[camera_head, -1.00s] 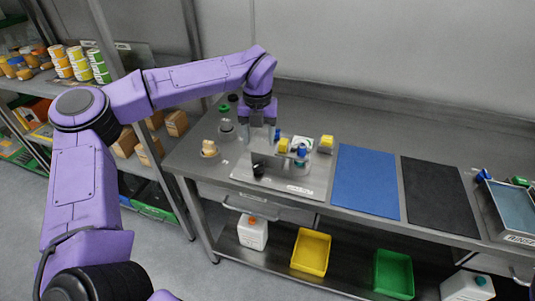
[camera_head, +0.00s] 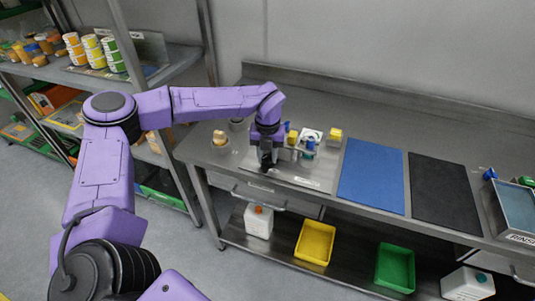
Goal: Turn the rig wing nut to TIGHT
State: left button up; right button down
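The rig stands on a pale metal plate (camera_head: 318,183) near the front of the steel bench, left of the blue mat. It carries two yellow blocks (camera_head: 335,135), blue parts (camera_head: 310,144) and a white-and-green piece (camera_head: 312,134). My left gripper (camera_head: 267,163) points down at the rig's front left, where its dark fingers meet or cover the small black knob. I cannot tell whether the fingers touch the knob or how far apart they are. No wing nut or TIGHT mark can be made out at this size. My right gripper is not in view.
A blue mat (camera_head: 371,178) and a black mat (camera_head: 443,187) lie to the right, then a rinse tray (camera_head: 519,208). A tan part (camera_head: 219,138) stands left of the rig. Yellow (camera_head: 315,242) and green (camera_head: 395,267) bins sit on the lower shelf. The bench behind the mats is clear.

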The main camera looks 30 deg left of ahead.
pick_arm(q)
jog(key=shift+c, duration=1)
jog(key=shift+r+m+p, duration=0.15)
jog(key=shift+m+p, duration=0.2)
jog(key=shift+m, duration=0.15)
jog(key=shift+m+p, duration=0.3)
jog(key=shift+m, duration=0.7)
jog(key=o, duration=1)
jog(key=shift+o, duration=0.2)
